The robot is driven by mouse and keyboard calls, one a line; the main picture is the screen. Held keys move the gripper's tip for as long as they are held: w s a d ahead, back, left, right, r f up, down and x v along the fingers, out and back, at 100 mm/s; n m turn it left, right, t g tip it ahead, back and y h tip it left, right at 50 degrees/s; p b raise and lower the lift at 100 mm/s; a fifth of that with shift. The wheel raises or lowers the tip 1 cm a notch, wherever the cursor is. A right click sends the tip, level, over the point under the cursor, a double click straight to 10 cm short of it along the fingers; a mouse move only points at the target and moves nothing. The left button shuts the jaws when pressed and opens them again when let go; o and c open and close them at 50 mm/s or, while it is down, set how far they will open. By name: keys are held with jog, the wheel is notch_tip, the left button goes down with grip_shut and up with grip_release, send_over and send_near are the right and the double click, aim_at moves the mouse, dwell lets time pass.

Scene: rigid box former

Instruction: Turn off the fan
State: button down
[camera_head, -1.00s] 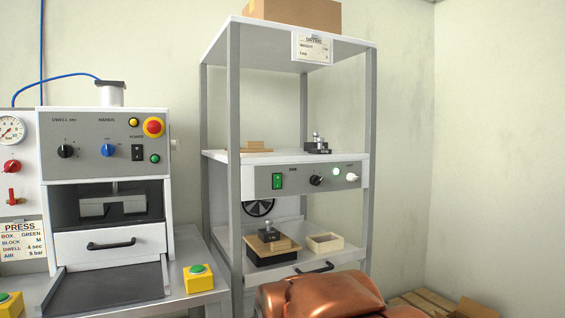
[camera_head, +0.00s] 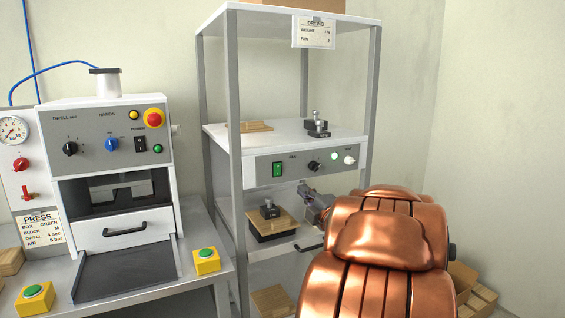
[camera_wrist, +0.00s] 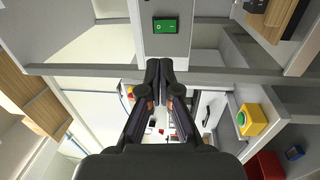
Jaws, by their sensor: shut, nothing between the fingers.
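The drying rack's control panel (camera_head: 340,152) carries a green rocker switch (camera_head: 277,170), a black knob (camera_head: 314,166), a lit green lamp (camera_head: 334,156) and a white knob (camera_head: 349,160). The green switch also shows at the top of the wrist view (camera_wrist: 165,25), just beyond the fingertips. My gripper (camera_wrist: 160,66) is shut and empty, its tips apart from the switch. In the head view my gripper (camera_head: 303,188) is below the panel, to the right of the switch. The fan itself cannot be made out now.
A board with a black weight (camera_head: 269,209) sits on the lower shelf near my gripper. Another weight (camera_head: 317,127) and wood pieces (camera_head: 250,127) lie on the shelf above. Rack posts (camera_head: 235,165) stand close by. The press (camera_head: 105,170) is at left.

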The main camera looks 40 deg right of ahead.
aim_at(279, 166)
dwell(0.4)
jog(key=p+x, duration=0.2)
jog(key=x, duration=1.2)
jog(key=shift+p, duration=0.4)
